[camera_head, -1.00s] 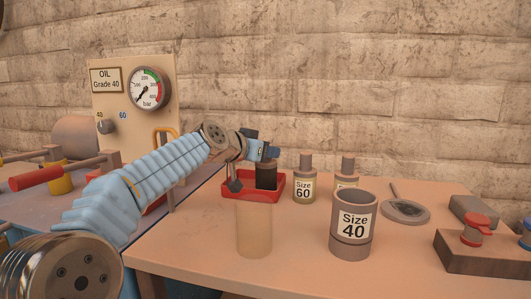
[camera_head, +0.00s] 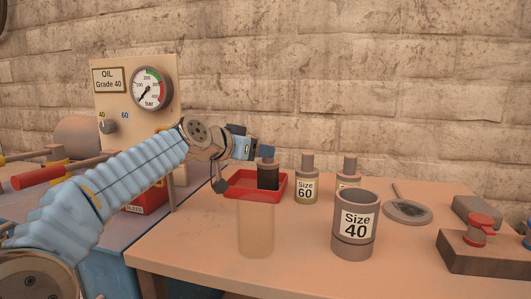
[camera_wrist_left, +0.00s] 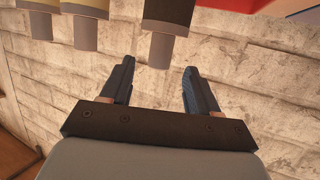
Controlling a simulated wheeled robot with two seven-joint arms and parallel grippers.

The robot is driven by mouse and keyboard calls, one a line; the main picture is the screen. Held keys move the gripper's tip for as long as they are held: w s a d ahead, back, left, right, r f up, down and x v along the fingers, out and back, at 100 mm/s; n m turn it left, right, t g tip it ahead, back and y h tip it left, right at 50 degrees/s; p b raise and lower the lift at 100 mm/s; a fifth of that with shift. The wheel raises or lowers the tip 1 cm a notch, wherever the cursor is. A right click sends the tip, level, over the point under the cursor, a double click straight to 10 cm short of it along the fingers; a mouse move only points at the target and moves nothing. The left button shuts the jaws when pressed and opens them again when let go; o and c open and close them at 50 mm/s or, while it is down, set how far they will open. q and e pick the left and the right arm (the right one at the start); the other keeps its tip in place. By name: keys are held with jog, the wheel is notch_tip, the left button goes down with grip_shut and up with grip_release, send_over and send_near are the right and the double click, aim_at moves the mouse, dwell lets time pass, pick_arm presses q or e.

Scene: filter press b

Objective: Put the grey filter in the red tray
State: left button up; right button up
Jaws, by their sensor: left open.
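A dark grey, near-black filter (camera_head: 268,178) with a lighter grey knob stands upright in the red tray (camera_head: 240,195) on the table. My left gripper (camera_head: 266,152) is open and empty at the height of the knob, just left of and above the filter; whether it touches is hard to tell. In the left wrist view the scene appears upside down: the filter (camera_wrist_left: 168,12) hangs from the top edge, its knob beyond the open fingers (camera_wrist_left: 158,68). My right gripper is not in view.
Two pale filters, one marked Size 60 (camera_head: 306,188) and one behind (camera_head: 347,172), stand right of the tray. A grey Size 40 cup (camera_head: 354,230) and a translucent tan cylinder (camera_head: 256,228) stand in front.

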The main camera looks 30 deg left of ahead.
pick_arm(q)
jog(key=v, duration=0.6)
jog(key=shift+s, duration=0.4)
dwell(1.2)
